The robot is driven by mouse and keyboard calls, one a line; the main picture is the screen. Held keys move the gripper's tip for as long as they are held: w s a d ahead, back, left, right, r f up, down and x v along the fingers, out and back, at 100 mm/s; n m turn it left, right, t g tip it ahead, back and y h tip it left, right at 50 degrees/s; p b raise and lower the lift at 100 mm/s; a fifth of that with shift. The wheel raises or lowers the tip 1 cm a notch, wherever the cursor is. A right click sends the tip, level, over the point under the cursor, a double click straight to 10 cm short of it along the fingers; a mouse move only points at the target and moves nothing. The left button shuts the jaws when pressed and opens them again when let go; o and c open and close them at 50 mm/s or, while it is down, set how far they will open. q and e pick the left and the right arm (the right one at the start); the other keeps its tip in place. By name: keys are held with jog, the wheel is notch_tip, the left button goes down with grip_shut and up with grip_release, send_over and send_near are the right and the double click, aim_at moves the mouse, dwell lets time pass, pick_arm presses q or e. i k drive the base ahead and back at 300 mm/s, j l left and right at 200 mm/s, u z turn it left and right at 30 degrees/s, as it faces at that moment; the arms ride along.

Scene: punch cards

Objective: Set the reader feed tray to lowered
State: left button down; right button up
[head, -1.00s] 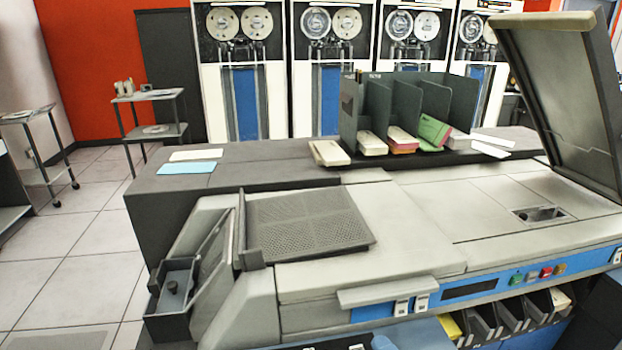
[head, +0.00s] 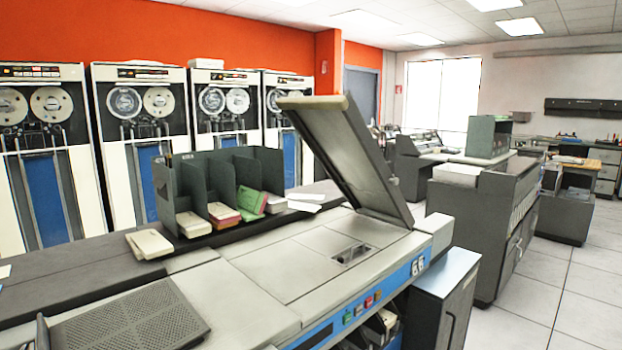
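The card reader (head: 270,265) fills the foreground, with a grey lid (head: 345,150) standing raised and tilted at its right. A dark perforated tray (head: 130,322) lies at the reader's left end, at the lower left of the head view, and its near edge is cut off by the frame. This looks like the feed tray; I cannot tell its height setting from here. A blue front panel (head: 330,330) carries green, red and yellow buttons. Neither of my grippers is in view.
A dark divider rack (head: 205,180) with several card stacks stands behind the reader. Tape cabinets (head: 145,140) line the red wall. A grey cabinet (head: 440,290) adjoins the reader's right end. Free tiled floor (head: 545,290) lies at the right, around another grey machine (head: 480,220).

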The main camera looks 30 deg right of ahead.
aim_at(334, 128)
jog(key=i+l, duration=0.1)
jog(key=l, duration=0.85)
jog(key=i+l, duration=0.15)
jog(key=l, duration=0.3)
jog(key=i+l+z, duration=0.1)
jog(key=l, duration=0.4)
jog(key=i+l, duration=0.1)
jog(key=l, duration=0.35)
